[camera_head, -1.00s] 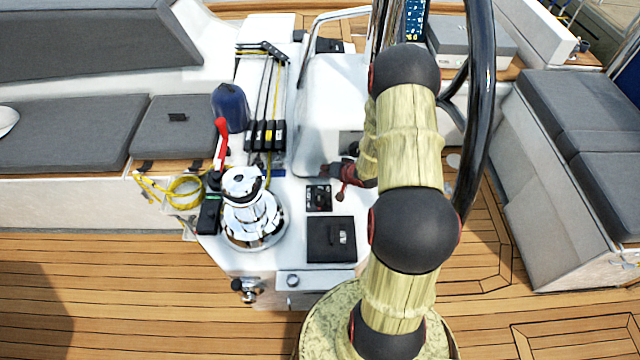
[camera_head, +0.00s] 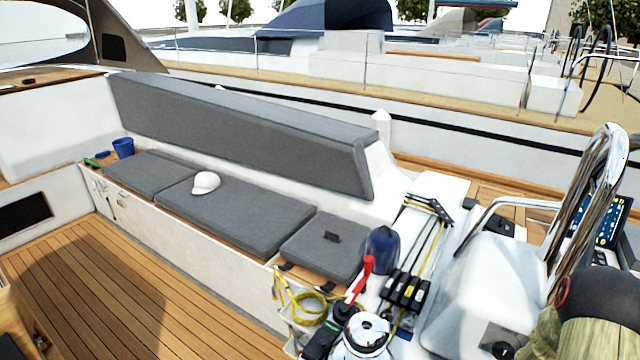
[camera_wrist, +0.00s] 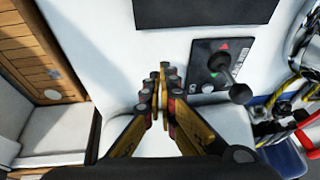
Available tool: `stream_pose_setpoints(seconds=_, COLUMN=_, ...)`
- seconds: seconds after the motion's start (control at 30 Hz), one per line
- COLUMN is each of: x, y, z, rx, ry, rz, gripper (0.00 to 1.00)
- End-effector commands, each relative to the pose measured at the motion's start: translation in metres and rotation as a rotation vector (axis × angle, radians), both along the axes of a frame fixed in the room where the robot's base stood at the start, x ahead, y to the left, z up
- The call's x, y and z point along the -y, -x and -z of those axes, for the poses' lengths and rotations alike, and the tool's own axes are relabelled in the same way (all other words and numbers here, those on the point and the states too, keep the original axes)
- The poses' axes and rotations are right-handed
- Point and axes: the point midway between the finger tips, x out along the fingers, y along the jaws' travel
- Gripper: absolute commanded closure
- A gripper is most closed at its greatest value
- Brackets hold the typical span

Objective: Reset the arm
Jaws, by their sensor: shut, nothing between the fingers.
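My gripper (camera_wrist: 163,75) shows in the wrist view with its yellow and dark fingers together and nothing between them. It is over the white console (camera_wrist: 125,60), to the left of a black panel with a lever (camera_wrist: 224,68). In the head view only a part of my arm shows at the lower right edge. My gripper is outside that view.
In the head view a chrome winch (camera_head: 364,336) with a red handle (camera_head: 361,279) stands near a blue bag (camera_head: 382,250) and a yellow rope (camera_head: 305,305). A white cap (camera_head: 205,182) lies on the grey bench cushions (camera_head: 240,213). The wooden floor (camera_head: 105,285) is clear.

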Motion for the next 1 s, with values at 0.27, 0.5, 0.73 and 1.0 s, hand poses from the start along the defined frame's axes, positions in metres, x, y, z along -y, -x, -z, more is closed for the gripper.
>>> stream_pose_setpoints(seconds=0.27, x=-0.018, y=0.057, z=-0.104, rx=-0.293, ry=0.083, rz=-0.085, gripper=1.00)
stream_pose_setpoints(seconds=0.5, x=-0.077, y=0.080, z=-0.198, rx=-0.376, ry=0.078, rz=-0.181, gripper=1.00)
stream_pose_setpoints(seconds=0.73, x=-0.145, y=0.099, z=-0.273, rx=-0.355, ry=0.061, rz=-0.285, gripper=1.00)
stream_pose_setpoints(seconds=1.0, x=-0.221, y=0.123, z=-0.343, rx=-0.226, ry=0.061, rz=-0.405, gripper=1.00)
